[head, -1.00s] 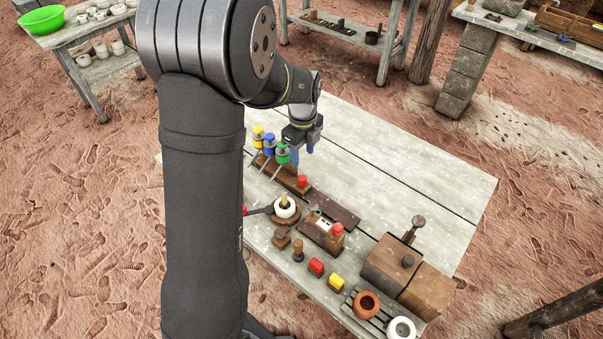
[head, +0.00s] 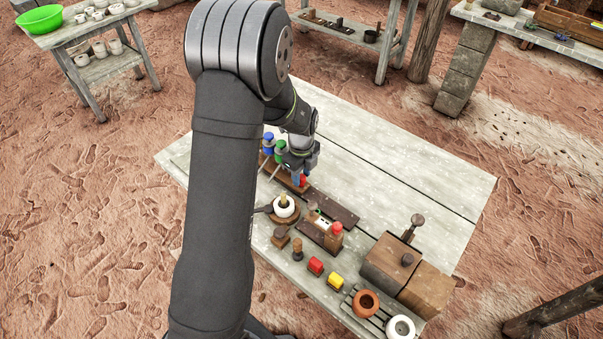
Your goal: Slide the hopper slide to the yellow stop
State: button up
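A dark wooden rail unit (head: 270,171) lies near the table's far left part. Blue (head: 268,139) and green (head: 280,148) capped hoppers stand along it, with thin levers in front. A red knob or block (head: 303,181) is at its right end, partly covered by my gripper. I take this unit to be the hopper slide, but its moving part is too small to make out. My gripper (head: 299,176) is low beside the red piece, pointing down. Its fingers are small and overlapping, so their opening and any contact are unclear. The yellow hopper is hidden behind my arm.
Close by are a white round pot (head: 284,209), a box with a red knob (head: 322,235), and red (head: 316,265) and yellow (head: 336,281) blocks. Wooden boxes (head: 396,262) stand at the right. The back of the table (head: 400,160) is clear.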

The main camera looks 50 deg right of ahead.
grip_shut()
jog(key=s, duration=1.8)
jog(key=shift+s, duration=0.1)
jog(key=shift+o, duration=1.4)
grip_release()
jog(key=shift+s, duration=0.1)
jog(key=shift+o, duration=0.6)
notch_tip(320, 180, up, 18)
jog(key=shift+f, duration=0.25)
jog(key=shift+f, duration=0.1)
